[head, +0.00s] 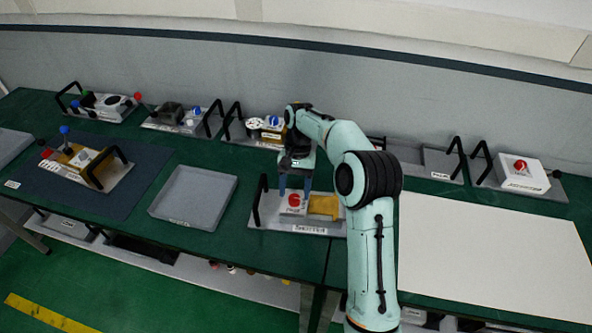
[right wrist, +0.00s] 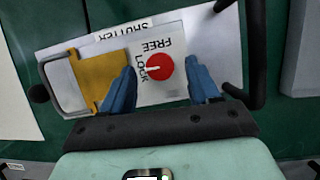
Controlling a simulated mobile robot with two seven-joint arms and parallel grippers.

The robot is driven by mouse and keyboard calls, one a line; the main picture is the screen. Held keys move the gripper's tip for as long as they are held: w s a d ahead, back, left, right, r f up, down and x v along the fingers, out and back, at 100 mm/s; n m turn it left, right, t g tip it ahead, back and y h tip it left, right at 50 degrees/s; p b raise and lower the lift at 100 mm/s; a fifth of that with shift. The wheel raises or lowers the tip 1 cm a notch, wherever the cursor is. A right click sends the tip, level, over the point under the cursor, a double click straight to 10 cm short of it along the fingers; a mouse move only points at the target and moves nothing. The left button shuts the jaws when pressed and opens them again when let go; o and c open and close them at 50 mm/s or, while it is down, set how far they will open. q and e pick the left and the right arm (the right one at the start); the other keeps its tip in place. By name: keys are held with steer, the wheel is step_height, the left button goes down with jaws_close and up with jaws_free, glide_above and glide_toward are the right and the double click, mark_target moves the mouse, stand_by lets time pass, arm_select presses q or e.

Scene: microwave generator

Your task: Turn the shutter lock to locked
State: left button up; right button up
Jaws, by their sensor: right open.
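The shutter unit is a grey plate (head: 263,212) with a white block labelled SHUTTER, FREE and LOCK. It carries the round red lock knob (head: 295,200), which also shows in the right wrist view (right wrist: 161,66). The knob's white mark points left in that view, toward the word LOCK. My right gripper (head: 295,187) is open above the block. In the right wrist view its blue fingers (right wrist: 162,80) stand on both sides of the knob with visible gaps. I cannot tell their exact height. My left gripper is not in view.
An empty grey tray (head: 195,197) lies to the left. A white board (head: 490,250) lies to the right. Another red-knob unit (head: 522,172) stands at the far right.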

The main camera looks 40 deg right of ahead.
steer(key=v, duration=1)
steer(key=shift+r, duration=0.2)
step_height(320, 180, up, 2)
steer(key=t+h+b, duration=0.3)
glide_above(295, 199)
steer(key=f+b, duration=0.2)
steer(key=f, duration=1.1)
steer(key=shift+w+f, duration=0.1)
steer(key=shift+w, duration=0.1)
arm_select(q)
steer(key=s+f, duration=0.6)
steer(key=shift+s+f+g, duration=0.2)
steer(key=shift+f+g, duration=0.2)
